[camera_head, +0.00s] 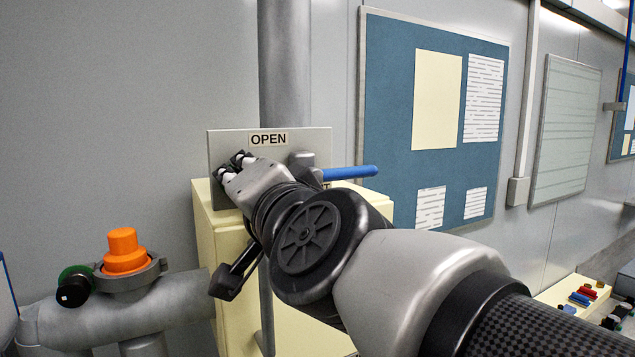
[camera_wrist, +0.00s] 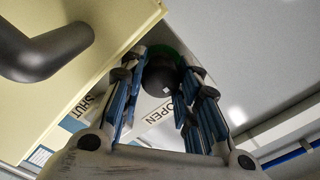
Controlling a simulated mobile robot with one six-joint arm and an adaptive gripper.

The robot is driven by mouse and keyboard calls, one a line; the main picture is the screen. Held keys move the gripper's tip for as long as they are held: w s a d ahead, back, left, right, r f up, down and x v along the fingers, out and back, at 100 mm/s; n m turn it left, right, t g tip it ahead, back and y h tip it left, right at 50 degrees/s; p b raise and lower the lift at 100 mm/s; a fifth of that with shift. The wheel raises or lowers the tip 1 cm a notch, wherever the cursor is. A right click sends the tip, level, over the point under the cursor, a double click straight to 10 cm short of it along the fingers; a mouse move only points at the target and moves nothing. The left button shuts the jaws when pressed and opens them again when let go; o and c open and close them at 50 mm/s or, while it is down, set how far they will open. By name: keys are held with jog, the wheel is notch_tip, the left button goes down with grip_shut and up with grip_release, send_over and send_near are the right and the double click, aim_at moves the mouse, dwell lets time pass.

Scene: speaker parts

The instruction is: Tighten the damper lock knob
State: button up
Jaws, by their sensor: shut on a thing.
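The damper lock knob (camera_wrist: 160,76) is black and round, with a green ring behind it, and sits between my finger pads in the wrist view. My gripper (camera_wrist: 165,84) is shut on it, fingers on either side. In the head view my gripper (camera_head: 234,164) is at the left part of a grey damper plate (camera_head: 226,141) labelled OPEN, and it hides the knob there. A blue-handled lever (camera_head: 351,173) points right from the plate. The lower label is mostly hidden by my arm in the head view; SHUT and OPEN show in the wrist view.
A cream cabinet (camera_head: 206,235) stands below the plate, and a vertical grey duct (camera_head: 284,60) rises behind it. At left, a grey pipe (camera_head: 115,312) carries an orange cap (camera_head: 125,252) and a black-and-green knob (camera_head: 74,287). A blue notice board (camera_head: 387,90) hangs at right.

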dwell(0.3)
jog(key=o, duration=0.8)
